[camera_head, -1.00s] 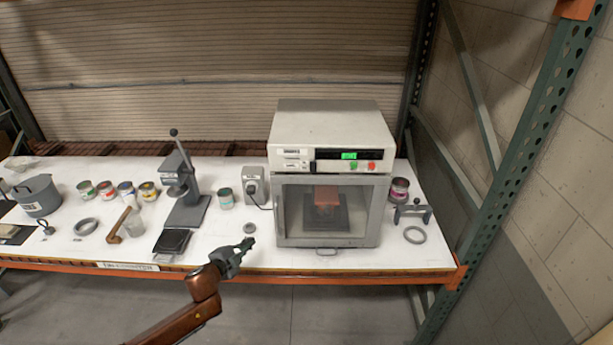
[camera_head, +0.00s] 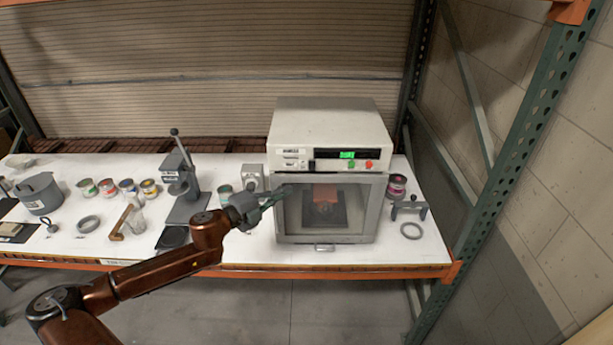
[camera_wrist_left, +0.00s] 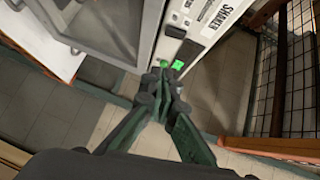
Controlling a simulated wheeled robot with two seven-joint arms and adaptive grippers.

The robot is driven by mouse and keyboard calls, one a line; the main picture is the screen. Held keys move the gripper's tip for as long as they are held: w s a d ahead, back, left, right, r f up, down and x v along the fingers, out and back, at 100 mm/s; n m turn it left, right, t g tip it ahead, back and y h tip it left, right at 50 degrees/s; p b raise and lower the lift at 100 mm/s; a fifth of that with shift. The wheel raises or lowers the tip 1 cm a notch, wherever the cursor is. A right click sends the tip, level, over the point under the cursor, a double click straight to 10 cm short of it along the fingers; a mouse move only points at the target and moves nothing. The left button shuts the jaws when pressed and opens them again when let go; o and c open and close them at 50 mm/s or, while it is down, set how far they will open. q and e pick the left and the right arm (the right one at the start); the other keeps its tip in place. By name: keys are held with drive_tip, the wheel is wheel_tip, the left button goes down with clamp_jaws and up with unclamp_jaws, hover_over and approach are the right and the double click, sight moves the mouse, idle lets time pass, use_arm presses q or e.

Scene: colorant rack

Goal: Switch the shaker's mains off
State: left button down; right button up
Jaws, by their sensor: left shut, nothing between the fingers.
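The shaker (camera_head: 330,125) is a pale box at the right of the bench. Its front has a black display strip with a lit green readout (camera_head: 347,155), green and red buttons at the right and small controls (camera_head: 292,164) at the left. Its glazed door (camera_head: 290,235) is shut with a red item inside. My left gripper (camera_head: 281,194) is shut and empty, in front of the door's upper left part. In the left wrist view its fingertips (camera_wrist_left: 165,70) appear near the black strip and the SHAKER label (camera_wrist_left: 234,75). A grey plug box (camera_head: 252,171) left of the shaker is partly hidden by my gripper.
Left of the shaker stand a lever press (camera_head: 182,180), several paint cans and a grey pot (camera_head: 40,194). A can (camera_head: 397,186), a small stand and a grey ring (camera_head: 411,230) are on the right. The rack's green upright (camera_head: 500,150) bounds the right side.

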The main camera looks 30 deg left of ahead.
use_arm(q)
drive_tip(key=p, duration=0.2)
approach(312, 165)
drive_tip(key=w+d+f, duration=0.2)
drive_tip(key=w+d, duration=0.1)
drive_tip(key=d, duration=0.2)
drive_tip(key=w+a, duration=0.1)
drive_tip(key=w+a+f+p, duration=0.1)
drive_tip(key=shift+w+a, duration=0.2)
drive_tip(key=shift+w, duration=0.2)
